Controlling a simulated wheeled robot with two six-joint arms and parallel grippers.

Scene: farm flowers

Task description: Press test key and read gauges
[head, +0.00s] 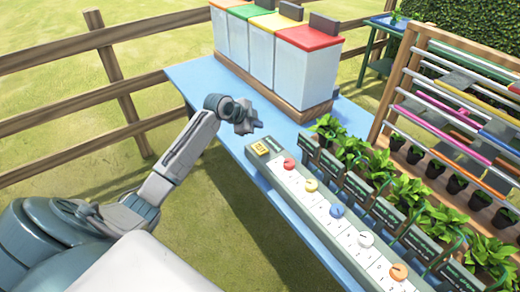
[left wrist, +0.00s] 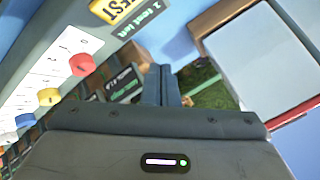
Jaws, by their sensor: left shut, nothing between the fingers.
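A long grey panel lies on the blue table, with a yellow test key (head: 260,149) at its far left end. The key, lettered "TEST", also shows at the top of the left wrist view (left wrist: 118,10). Along the panel's white scale strips sit round coloured markers: red (head: 290,164), yellow (head: 310,185), blue (head: 337,211), white (head: 365,239) and orange (head: 399,272). The scale numbers are too small to read surely. My left gripper (head: 257,126) is shut and empty, above the table just beyond the key, apart from it. My right gripper is out of view.
White bins with coloured lids (head: 305,65) stand at the back of the blue table (head: 190,75). Potted plants with dark labels (head: 375,180) line the panel's right side. A wooden rack (head: 385,95) stands further right. A wooden fence (head: 125,85) runs behind on the left.

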